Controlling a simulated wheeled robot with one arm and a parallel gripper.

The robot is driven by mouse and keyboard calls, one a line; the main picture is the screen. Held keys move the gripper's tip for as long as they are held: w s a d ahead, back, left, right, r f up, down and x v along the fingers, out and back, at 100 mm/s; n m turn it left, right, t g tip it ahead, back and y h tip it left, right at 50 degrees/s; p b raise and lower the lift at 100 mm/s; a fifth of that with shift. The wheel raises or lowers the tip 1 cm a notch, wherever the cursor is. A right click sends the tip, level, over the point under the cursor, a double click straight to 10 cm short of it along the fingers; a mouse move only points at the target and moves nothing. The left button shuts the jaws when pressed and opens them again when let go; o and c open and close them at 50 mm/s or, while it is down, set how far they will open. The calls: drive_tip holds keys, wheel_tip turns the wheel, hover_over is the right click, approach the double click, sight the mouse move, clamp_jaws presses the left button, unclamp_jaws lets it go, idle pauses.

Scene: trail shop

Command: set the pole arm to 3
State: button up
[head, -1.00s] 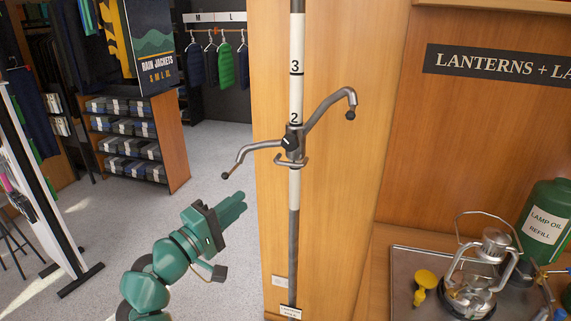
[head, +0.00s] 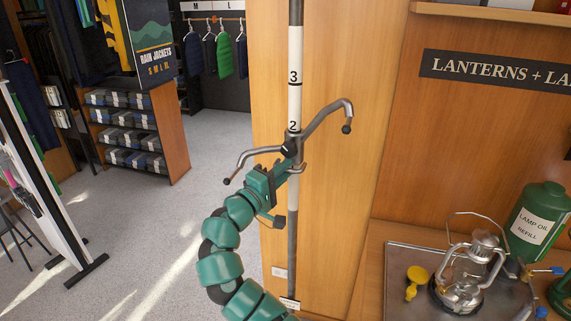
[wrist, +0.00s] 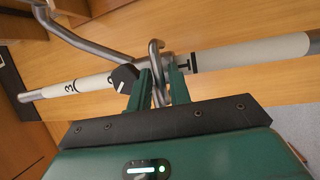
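The upright pole (head: 295,75) has white bands marked 3 and 2. The pole arm (head: 327,117), a grey bar with two bent hooks, sits on its collar just below the 2. A black knob (wrist: 124,78) is on the collar, with a small metal hook (wrist: 157,60) beside it. My gripper (head: 284,170) is at the collar from the lower left. In the wrist view, the fingers of my gripper (wrist: 160,84) stand apart, with the small hook between them. Whether either finger touches it is hard to tell. The gripper partly hides the collar in the head view.
A wooden panel (head: 345,200) stands close behind the pole. The floor (head: 190,225) on the left is open.

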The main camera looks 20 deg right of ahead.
drive_tip(key=shift+w+d, duration=0.25)
drive_tip(key=shift+d, duration=0.15)
clamp_jaws()
drive_tip(key=shift+r, duration=0.15)
